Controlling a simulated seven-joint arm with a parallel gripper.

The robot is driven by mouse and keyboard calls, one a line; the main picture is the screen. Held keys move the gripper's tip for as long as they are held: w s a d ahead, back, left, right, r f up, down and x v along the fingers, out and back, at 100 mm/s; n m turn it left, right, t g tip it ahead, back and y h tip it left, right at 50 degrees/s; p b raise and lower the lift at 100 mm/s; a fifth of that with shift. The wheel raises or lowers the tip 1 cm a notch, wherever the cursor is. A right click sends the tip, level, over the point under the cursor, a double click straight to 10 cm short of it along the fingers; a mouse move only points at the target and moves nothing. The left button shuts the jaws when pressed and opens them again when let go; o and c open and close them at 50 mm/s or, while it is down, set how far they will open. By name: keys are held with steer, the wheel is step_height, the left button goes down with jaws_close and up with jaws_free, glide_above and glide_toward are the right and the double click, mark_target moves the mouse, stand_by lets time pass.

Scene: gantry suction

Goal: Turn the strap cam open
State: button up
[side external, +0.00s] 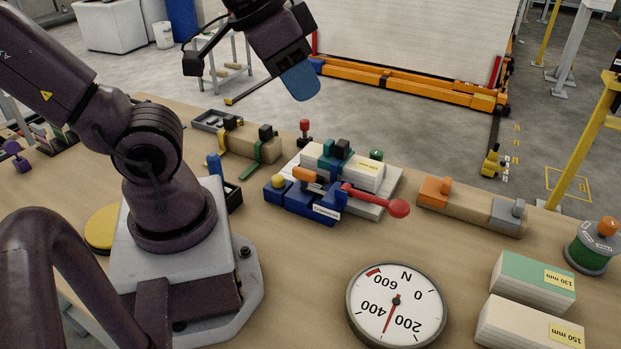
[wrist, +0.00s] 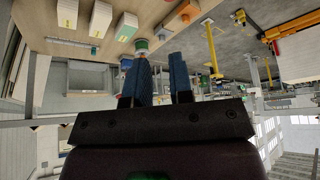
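My gripper (side external: 299,82) is high above the back of the bench in the side view, clear of everything on it. In the wrist view my gripper's two blue fingers (wrist: 161,72) stand apart with nothing between them. A wooden block (side external: 238,145) with a yellow strap and a green strap (side external: 256,158) sits at the back of the bench, below and left of my gripper. A black cam-like piece (side external: 266,132) sits on top at the green strap; I cannot tell its turned state. The wrist view does not clearly show this block.
A blue clamp fixture (side external: 300,203) with a red-knobbed lever (side external: 398,208) stands mid-bench. A board with orange and grey latches (side external: 470,208) lies to its right. A round dial (side external: 396,305), stacked blocks (side external: 535,282) and a green spool (side external: 590,248) are nearer the front right.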

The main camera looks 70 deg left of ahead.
steer(key=o, duration=0.4)
steer(key=f+g, duration=0.1)
steer(key=w+a+f+n+g, duration=0.1)
steer(key=f, duration=0.1)
steer(key=w+a+f, duration=0.1)
steer(key=shift+a+f+n+g+h, duration=0.15)
steer(key=shift+f+n+g+h, duration=0.15)
steer(key=shift+n+g+h, duration=0.1)
steer(key=shift+c, duration=0.2)
steer(key=n+g, duration=0.3)
steer(key=n, duration=2.2)
glide_above(304, 170)
step_height(304, 170, down, 11)
steer(key=shift+y, duration=0.4)
step_height(304, 170, down, 12)
steer(key=shift+f, duration=0.1)
jaws_close()
